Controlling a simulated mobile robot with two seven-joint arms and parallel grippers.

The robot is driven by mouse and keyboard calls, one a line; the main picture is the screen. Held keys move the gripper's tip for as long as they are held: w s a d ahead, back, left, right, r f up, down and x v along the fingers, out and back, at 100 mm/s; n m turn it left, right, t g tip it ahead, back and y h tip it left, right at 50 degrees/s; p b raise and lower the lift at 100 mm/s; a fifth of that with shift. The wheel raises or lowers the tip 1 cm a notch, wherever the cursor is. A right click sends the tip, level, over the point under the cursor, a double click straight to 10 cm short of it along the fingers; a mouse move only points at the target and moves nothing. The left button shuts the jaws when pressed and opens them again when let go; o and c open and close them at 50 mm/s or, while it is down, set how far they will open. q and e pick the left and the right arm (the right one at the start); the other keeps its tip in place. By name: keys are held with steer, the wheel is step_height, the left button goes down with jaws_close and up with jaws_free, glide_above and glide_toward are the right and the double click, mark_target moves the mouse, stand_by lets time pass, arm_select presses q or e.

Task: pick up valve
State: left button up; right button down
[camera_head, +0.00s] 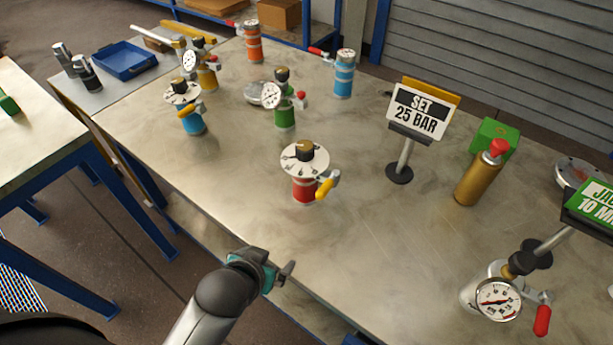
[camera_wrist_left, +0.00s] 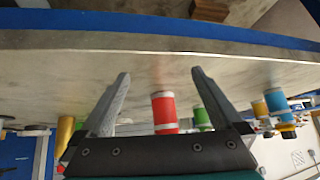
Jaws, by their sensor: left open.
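Several valves with coloured bodies stand upright on the metal table (camera_head: 390,240). The nearest to my left gripper (camera_head: 278,272) is a red valve (camera_head: 305,188) with a white round flange, black-and-brass knob and yellow handle. My left gripper is open and empty by the table's front edge, apart from the red valve. In the left wrist view, upside down, the red valve (camera_wrist_left: 164,112) shows between the open fingers of my left gripper (camera_wrist_left: 160,73), farther off; its top is hidden by the gripper body. A green valve (camera_head: 285,113) and a blue valve (camera_head: 192,122) stand behind. My right gripper is out of view.
A "SET 25 BAR" sign (camera_head: 419,110) stands right of the red valve, near a gold cylinder (camera_head: 478,180) with a red top. A grey gauge valve (camera_head: 485,287) with a red handle stands at the front right. Table around the red valve is clear.

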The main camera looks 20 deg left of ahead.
mark_target(302, 195)
arm_select(q)
steer(key=w+r+t, duration=0.1)
steer(key=w, duration=0.1)
steer(key=w+r+t, duration=0.1)
steer(key=w+t, duration=0.1)
steer(key=w+r+t, duration=0.1)
steer(key=t, duration=0.1)
steer(key=shift+w+d+r+h, duration=0.15)
steer(key=shift+w+d+h, duration=0.15)
steer(key=shift+w+d, duration=0.1)
steer(key=shift+w+d+r+t, duration=0.15)
steer(key=shift+w+r+t, duration=0.2)
steer(key=shift+r+t, duration=0.05)
steer(key=b+x, duration=0.2)
steer(key=x, duration=0.7)
steer(key=shift+w+d+f, duration=0.1)
steer(key=shift+w+d, duration=0.1)
steer(key=shift+w, duration=0.15)
steer(key=shift+r+b+x, duration=0.15)
steer(key=shift+b+x, duration=0.35)
steer(key=shift+x, duration=0.85)
steer(key=shift+r+b+x, duration=0.15)
steer(key=shift+b+x, duration=0.35)
steer(key=shift+x, duration=0.85)
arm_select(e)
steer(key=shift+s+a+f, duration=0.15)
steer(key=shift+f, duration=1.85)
